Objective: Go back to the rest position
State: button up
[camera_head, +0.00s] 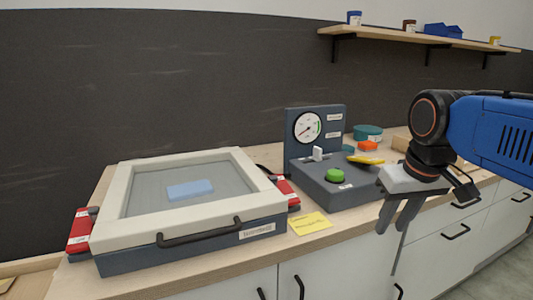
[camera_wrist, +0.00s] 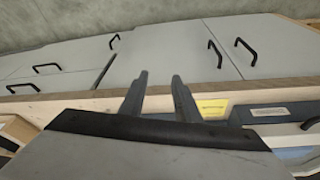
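My gripper (camera_head: 398,215) hangs at the right in the head view, fingers pointing down, in front of the counter's front edge. Its two grey fingers are apart with nothing between them. In the wrist view the gripper (camera_wrist: 160,82) also shows open and empty, with drawer fronts beyond it. My blue arm comes in from the right. The light-framed box (camera_head: 110,222) with a see-through lid and a dark handle sits shut on the counter at the left. A light blue block (camera_head: 190,190) shows through its lid.
A grey gauge unit (camera_head: 345,190) with a green button (camera_head: 335,175) stands behind and left of my gripper. A yellow note (camera_head: 310,223) lies on the counter (camera_head: 225,260). Red clamps (camera_head: 80,231) flank the box. A shelf (camera_head: 400,37) with small containers is above. Cabinets are below.

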jog(key=s+d+f, duration=0.1)
jog(key=s+f, duration=0.4)
jog(key=f, duration=0.2)
jog(key=s+d+f+m+t, duration=0.1)
jog(key=s+f, duration=0.4)
jog(key=f, duration=0.2)
jog(key=shift+f, duration=0.35)
jog(key=shift+s, duration=0.1)
dwell(1.7)
